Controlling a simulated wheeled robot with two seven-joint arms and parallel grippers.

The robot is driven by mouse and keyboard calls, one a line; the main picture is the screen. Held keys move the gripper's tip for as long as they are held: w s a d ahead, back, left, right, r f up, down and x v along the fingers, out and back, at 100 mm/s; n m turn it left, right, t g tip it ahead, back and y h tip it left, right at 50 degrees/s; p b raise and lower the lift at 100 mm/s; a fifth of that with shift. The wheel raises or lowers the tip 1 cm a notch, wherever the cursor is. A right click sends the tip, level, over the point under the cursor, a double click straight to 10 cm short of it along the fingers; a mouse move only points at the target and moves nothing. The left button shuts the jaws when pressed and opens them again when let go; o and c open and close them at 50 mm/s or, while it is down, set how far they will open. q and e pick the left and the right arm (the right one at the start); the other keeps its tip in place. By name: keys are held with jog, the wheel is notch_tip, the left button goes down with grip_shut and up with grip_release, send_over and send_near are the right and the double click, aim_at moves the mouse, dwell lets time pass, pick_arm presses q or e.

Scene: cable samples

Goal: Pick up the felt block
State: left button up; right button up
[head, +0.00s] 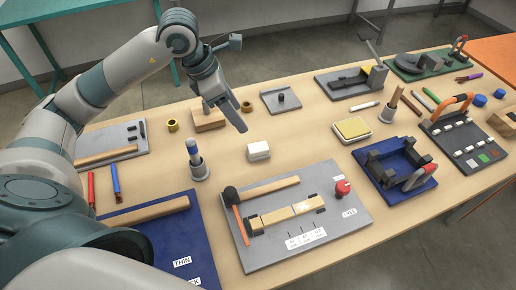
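A small white block (258,151) lies on the table near the middle; it may be the felt block, but I cannot confirm its material. My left gripper (226,112) hangs above the table, up and left of the white block and apart from it, in front of a wooden block (208,120). I see a grey finger pointing down and right; the gap between the fingers is not clear. Nothing shows clearly held. My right gripper is not in view.
A blue-handled tool stands in a cup (198,171) left of the white block. A grey board (265,255) with a wooden strip lies in front. A yellow pad (353,128) and a blue fixture (395,165) are to the right. Bare table surrounds the white block.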

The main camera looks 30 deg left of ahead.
pick_arm(q)
jog(key=f, duration=0.1)
jog(key=p, duration=0.4)
send_over(260, 146)
jog(key=s+a, duration=0.1)
jog(key=s, duration=0.1)
notch_tip(260, 146, down, 10)
jog(key=shift+w+a+r, duration=0.1)
jog(key=shift+w+r, duration=0.05)
jog(key=shift+r, duration=0.05)
jog(key=shift+w+f, duration=0.15)
jog(key=shift+f, duration=0.3)
jog(key=shift+p+x, duration=0.8)
jog(key=shift+p, duration=0.25)
jog(key=p+x, duration=0.1)
jog(key=x, duration=0.2)
jog(key=shift+r, duration=0.1)
jog(key=shift+w+f, duration=0.15)
jog(key=shift+f, duration=0.2)
